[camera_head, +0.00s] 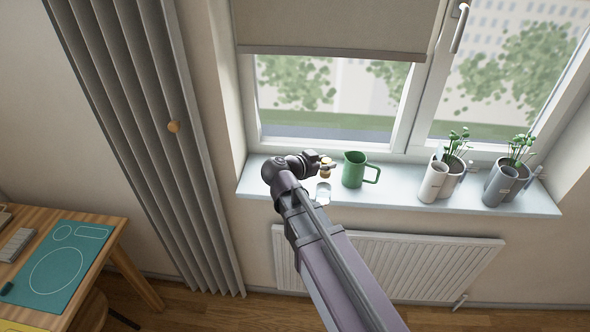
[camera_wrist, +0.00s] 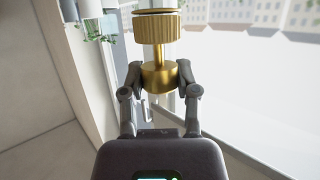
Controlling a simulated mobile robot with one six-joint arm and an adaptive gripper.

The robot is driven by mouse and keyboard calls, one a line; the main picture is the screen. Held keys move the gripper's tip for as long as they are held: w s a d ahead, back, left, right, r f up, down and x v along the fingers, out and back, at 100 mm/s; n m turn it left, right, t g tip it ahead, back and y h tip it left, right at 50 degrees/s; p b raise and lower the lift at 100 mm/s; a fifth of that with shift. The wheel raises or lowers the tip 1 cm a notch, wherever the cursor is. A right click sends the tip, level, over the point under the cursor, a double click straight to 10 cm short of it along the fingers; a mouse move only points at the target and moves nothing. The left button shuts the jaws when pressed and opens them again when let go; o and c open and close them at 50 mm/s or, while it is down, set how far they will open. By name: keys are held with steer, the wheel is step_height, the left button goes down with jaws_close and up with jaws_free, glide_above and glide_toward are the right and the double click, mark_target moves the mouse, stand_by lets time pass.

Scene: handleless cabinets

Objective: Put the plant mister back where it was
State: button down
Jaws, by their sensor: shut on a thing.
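The plant mister has a brass top (camera_head: 326,168) and a clear glass body (camera_head: 323,192), partly hidden by my arm in the head view. It is over the left part of the windowsill (camera_head: 400,197); I cannot tell whether its base touches the sill. In the wrist view its brass collar and knob (camera_wrist: 158,28) fill the upper middle. My gripper (camera_head: 325,163) is shut on the mister's brass part, with one finger on each side of it in the wrist view (camera_wrist: 160,77).
A green watering jug or mug (camera_head: 354,170) stands close right of the mister. Two grey planters with plants (camera_head: 445,180) (camera_head: 501,184) stand farther right. The sill between jug and planters is clear. A folding door (camera_head: 137,120) is left and a radiator (camera_head: 390,265) is below.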

steer(key=w+a+f+b, duration=0.1)
steer(key=w+a, duration=0.8)
steer(key=w, duration=0.2)
steer(key=shift+w+f, duration=0.15)
steer(key=shift+f, duration=0.05)
steer(key=shift+w+a+f+b, duration=0.1)
steer(key=shift+w+f+b, duration=0.05)
steer(key=shift+f+b, duration=0.5)
steer(key=shift+w+a+f+b, duration=0.1)
steer(key=shift+w+f+b, duration=0.1)
steer(key=shift+f+b, duration=0.4)
steer(key=shift+w+a+f+b, duration=0.1)
steer(key=shift+w+f+b, duration=0.05)
steer(key=shift+f+b, duration=0.5)
steer(key=shift+c, duration=1.8)
jaws_free()
